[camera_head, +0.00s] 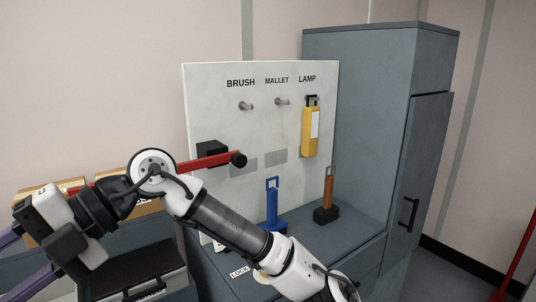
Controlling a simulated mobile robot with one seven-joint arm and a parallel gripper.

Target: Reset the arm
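My arm crosses the lower left of the head view, from the bottom centre up to a white elbow joint and then down to the left. My gripper (22,260) is at the far left edge. Its two purple-blue fingers are spread apart and run out of the picture, so the tips are cut off. I see nothing between the visible parts of the fingers.
A pegboard labelled BRUSH, MALLET, LAMP (205,105) has a yellow lamp (310,132) hanging. A red bar (205,163) with black knob passes behind my arm. Blue (272,205) and orange (328,188) tools stand on the counter (345,235). A grey cabinet (360,90) stands right.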

